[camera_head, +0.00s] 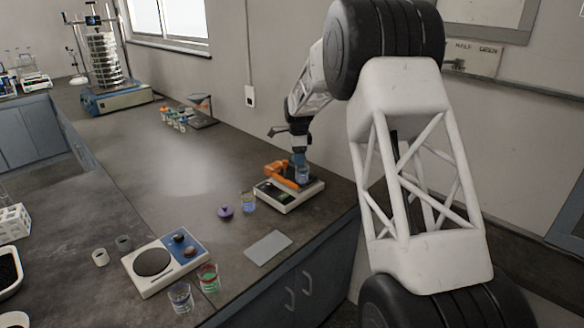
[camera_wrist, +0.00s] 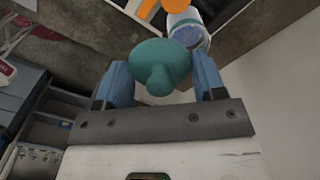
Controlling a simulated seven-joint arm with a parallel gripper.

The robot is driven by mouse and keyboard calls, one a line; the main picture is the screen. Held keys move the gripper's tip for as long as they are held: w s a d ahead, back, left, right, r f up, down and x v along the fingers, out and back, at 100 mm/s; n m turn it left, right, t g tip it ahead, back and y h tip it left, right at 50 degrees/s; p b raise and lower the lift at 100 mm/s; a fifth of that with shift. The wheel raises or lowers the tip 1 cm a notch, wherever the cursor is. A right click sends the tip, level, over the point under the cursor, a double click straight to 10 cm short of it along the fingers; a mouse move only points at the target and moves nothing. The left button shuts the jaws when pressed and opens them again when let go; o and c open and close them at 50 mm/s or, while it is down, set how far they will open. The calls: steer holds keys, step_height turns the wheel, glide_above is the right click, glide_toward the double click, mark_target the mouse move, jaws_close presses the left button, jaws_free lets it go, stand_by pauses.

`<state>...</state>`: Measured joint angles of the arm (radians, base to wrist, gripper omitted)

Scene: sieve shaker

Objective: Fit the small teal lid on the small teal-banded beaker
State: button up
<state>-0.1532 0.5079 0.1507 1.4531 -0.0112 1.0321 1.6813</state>
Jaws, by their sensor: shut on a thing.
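My gripper (camera_wrist: 160,66) is shut on the small teal lid (camera_wrist: 157,56), a round disc with a knob, held between its two blue fingers in the wrist view. A clear beaker (camera_wrist: 187,27) with blue-looking contents or band shows just beyond the lid, partly covered by it. In the head view my gripper (camera_head: 299,153) is above that beaker (camera_head: 302,174), which stands at the device with the orange part. The lid is not distinguishable in the head view. I cannot tell the band's exact colour, or whether lid and beaker touch.
An orange piece (camera_head: 283,175) sits on the pale-framed device (camera_head: 290,197). Another beaker (camera_head: 248,203) and a purple lid (camera_head: 225,212) stand to its left. A grey plate (camera_head: 268,247), a hotplate (camera_head: 152,262) and two beakers (camera_head: 180,297) (camera_head: 208,279) are nearer. The middle bench is clear.

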steer(key=shift+w+d+r, duration=0.2)
steer(key=shift+w+d, duration=0.05)
steer(key=shift+w, duration=0.35)
steer(key=shift+w+d+r, duration=0.15)
steer(key=shift+w+d, duration=0.1)
steer(key=shift+w, duration=0.3)
steer(key=shift+w+d+r, duration=0.2)
steer(key=shift+w+d, duration=0.05)
steer(key=shift+w, duration=0.35)
steer(key=shift+f, duration=0.1)
steer(key=shift+f, duration=1.8)
steer(key=shift+f, duration=1)
stand_by(3.3)
